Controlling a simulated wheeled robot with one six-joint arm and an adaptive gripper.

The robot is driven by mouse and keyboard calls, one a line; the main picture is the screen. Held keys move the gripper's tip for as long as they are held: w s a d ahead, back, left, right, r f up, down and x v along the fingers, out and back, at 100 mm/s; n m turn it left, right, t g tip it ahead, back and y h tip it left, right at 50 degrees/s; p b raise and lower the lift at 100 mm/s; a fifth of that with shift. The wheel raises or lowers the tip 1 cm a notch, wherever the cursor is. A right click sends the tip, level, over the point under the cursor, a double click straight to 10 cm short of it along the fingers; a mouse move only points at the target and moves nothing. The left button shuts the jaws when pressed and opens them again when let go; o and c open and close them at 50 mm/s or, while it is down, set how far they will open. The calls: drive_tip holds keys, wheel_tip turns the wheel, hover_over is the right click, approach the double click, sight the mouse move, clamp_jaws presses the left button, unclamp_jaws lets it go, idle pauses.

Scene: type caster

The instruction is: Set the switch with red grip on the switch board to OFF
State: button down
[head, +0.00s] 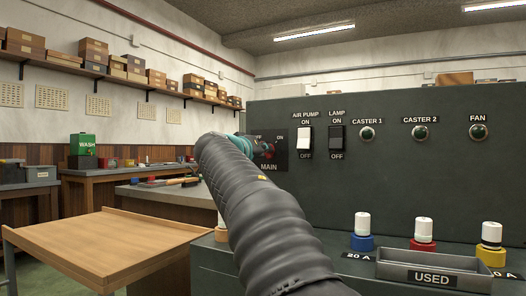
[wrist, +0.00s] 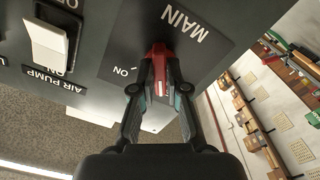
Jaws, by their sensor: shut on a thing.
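The switch with the red grip (wrist: 161,68) is on the plate marked MAIN on the switch board. In the wrist view, my gripper (wrist: 160,88) is shut on the red grip, one finger on each side. The ON label shows close beside the grip; the OFF label is hidden there. My arm hides part of the MAIN plate. I cannot tell the lever's exact angle.
Right of MAIN are the AIR PUMP switch (head: 305,139) and the LAMP switch (head: 337,139), close by. White-capped fuses with blue (head: 362,241), red and yellow bases stand below, near the USED tray (head: 433,277). A wooden table (head: 110,240) stands at left.

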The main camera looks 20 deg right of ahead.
drive_tip(key=shift+n, duration=1.1)
drive_tip(key=c, duration=1.2)
unclamp_jaws()
drive_tip(key=v, duration=1.2)
drive_tip(key=shift+s+d, duration=0.1)
drive_tip(key=shift+d, duration=0.05)
